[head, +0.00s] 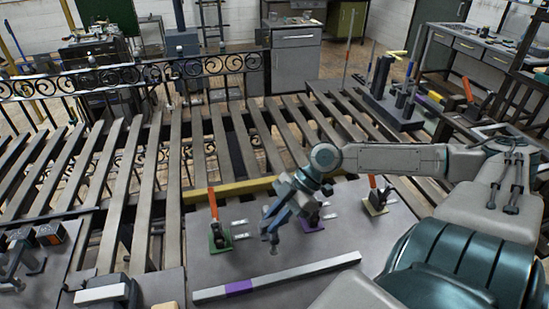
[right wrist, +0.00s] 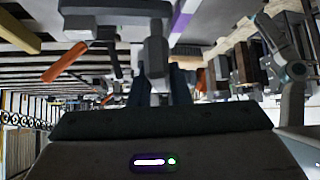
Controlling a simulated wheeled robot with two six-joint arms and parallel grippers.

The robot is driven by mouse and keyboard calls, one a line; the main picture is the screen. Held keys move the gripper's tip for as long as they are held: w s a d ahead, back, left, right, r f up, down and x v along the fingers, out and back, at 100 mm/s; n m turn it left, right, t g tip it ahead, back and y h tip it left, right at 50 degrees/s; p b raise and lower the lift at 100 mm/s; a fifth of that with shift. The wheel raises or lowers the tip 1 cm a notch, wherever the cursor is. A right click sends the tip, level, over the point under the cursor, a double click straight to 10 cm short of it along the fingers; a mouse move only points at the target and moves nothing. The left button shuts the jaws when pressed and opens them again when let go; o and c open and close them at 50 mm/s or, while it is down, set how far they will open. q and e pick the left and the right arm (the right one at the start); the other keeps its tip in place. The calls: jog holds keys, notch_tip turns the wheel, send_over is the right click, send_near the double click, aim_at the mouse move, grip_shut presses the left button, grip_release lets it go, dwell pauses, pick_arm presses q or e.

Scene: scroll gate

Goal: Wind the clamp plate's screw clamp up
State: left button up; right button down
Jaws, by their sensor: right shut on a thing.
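The clamp plate (head: 345,235) is a flat grey sheet at the front centre in the head view. On it stand toggle clamps with orange-red handles: one on a green base (head: 219,238), one on a purple base (head: 312,224) partly behind my gripper, and another on a green base (head: 375,204). My right gripper (head: 275,213) is over the plate between the first two, shut on a grey upright part, which I take to be the screw clamp (head: 271,239). In the right wrist view a grey upright (right wrist: 155,57) stands between the dark fingers (right wrist: 170,84). My left gripper is not in view.
A pale bar with a purple band (head: 238,287) lies along the plate's front. A yellow bar (head: 232,189) runs behind the plate. Grey slats with open gaps and a scrolled iron gate (head: 140,75) lie beyond. A rack of posts (head: 392,108) stands at back right.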

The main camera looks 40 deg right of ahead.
jog(key=shift+f+n+g+b, duration=0.15)
jog(key=shift+n+g+b, duration=0.35)
jog(key=shift+n, duration=0.1)
jog(key=c, duration=1.4)
grip_release()
jog(key=shift+a, duration=0.1)
jog(key=shift+o, duration=0.2)
